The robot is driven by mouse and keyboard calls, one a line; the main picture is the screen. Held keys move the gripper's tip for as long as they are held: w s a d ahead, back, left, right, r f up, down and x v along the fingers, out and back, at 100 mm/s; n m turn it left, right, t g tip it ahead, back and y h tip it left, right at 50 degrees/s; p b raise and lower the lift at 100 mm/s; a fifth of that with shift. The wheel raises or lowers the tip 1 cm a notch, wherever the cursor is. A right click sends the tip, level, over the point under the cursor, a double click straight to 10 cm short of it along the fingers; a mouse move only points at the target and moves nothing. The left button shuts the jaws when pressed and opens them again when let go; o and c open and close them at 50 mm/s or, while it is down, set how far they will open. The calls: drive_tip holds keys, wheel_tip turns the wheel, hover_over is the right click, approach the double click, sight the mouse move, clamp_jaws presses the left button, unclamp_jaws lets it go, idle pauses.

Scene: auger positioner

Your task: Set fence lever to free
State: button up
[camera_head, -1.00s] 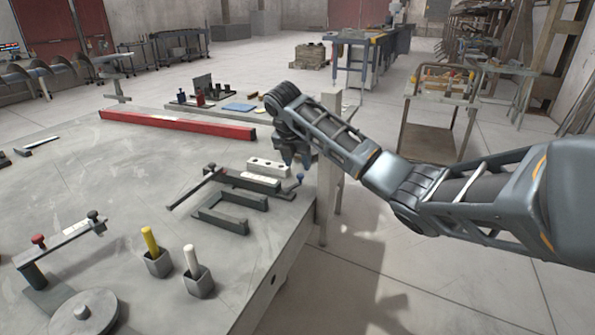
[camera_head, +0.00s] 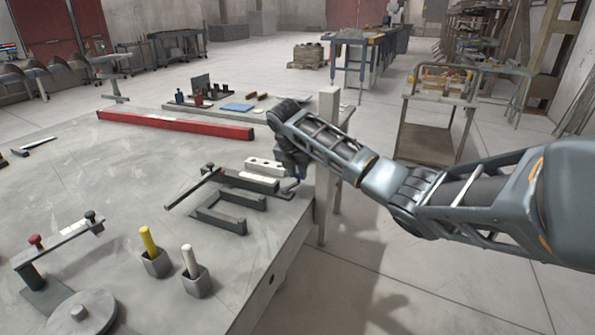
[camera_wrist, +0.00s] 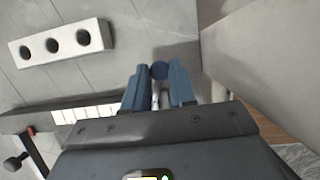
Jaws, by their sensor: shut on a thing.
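My gripper (camera_wrist: 156,80) is shut on this knob; in the head view my gripper (camera_head: 295,176) reaches down over the right end of the dark fence assembly (camera_head: 235,179). The fingers and wrist hide most of the knob and the lever's arm there. A pale scale strip (camera_wrist: 85,113) on the fence shows left of the fingers in the wrist view. I cannot read any lever position marks.
A pale block with holes (camera_wrist: 60,44) lies behind the fence. A dark U-shaped frame (camera_head: 232,218) sits in front of it. A wooden post (camera_head: 327,150) stands close to the right of my gripper at the table edge. Yellow (camera_head: 148,240) and white (camera_head: 189,258) sticks stand in holders.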

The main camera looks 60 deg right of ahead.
clamp_jaws()
drive_tip(key=shift+r+p, duration=0.1)
drive_tip(key=shift+p, duration=0.2)
drive_tip(key=shift+s+a+r+m+g+p, duration=0.25)
drive_tip(key=shift+m+p, duration=0.45)
drive_tip(key=shift+p, duration=0.4)
drive_tip(key=shift+s+f+m+g+p, duration=0.15)
drive_tip(key=shift+s+m+g+p, duration=0.1)
drive_tip(key=shift+m+p, duration=0.4)
drive_tip(key=shift+f, duration=0.2)
drive_tip(key=o, duration=0.6)
unclamp_jaws()
drive_tip(key=shift+a, duration=0.1)
